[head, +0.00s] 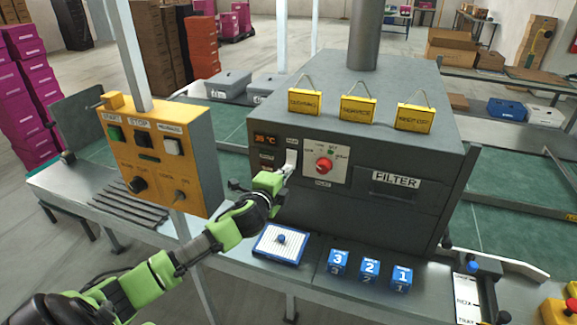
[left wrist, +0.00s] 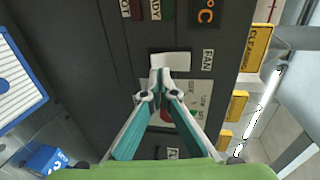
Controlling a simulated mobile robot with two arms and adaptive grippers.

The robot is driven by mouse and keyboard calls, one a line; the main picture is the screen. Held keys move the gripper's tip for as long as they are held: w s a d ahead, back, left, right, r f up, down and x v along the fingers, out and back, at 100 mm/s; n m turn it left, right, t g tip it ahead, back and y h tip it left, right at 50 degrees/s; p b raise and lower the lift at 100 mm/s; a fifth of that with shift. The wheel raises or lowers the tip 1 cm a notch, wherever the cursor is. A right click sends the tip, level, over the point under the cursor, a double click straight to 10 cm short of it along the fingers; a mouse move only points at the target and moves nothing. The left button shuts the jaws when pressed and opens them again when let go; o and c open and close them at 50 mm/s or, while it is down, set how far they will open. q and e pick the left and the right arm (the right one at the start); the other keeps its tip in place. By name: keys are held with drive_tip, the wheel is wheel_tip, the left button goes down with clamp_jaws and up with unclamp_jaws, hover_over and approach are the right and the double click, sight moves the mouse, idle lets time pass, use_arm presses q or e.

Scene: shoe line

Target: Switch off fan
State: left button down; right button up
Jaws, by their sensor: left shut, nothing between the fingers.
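The fan switch (head: 291,157) is a white rocker on the front of the dark grey machine (head: 400,160), left of a red rotary knob (head: 323,165). In the left wrist view the white switch (left wrist: 171,59) sits beside a label reading FAN (left wrist: 208,60). My left gripper (head: 284,170) is shut and empty, with its fingertips at the lower part of the switch. In the left wrist view the closed fingertips (left wrist: 160,76) overlap the switch's edge; I cannot tell whether they press on it. My right gripper is not in view.
An orange control box (head: 160,190) with buttons stands left of the machine. A blue-rimmed tray (head: 268,254) and numbered blue blocks (head: 370,265) lie on the bench below. Yellow signs (head: 359,109) hang along the machine's upper front edge.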

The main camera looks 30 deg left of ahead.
sight(291, 159)
use_arm(q)
drive_tip(key=shift+x, duration=1.15)
drive_tip(key=b, duration=0.1)
drive_tip(key=t+b, duration=0.1)
drive_tip(key=b, duration=0.1)
drive_tip(key=shift+w+a+f, duration=0.1)
drive_tip(key=shift+w+f, duration=0.05)
drive_tip(key=shift+w, duration=0.15)
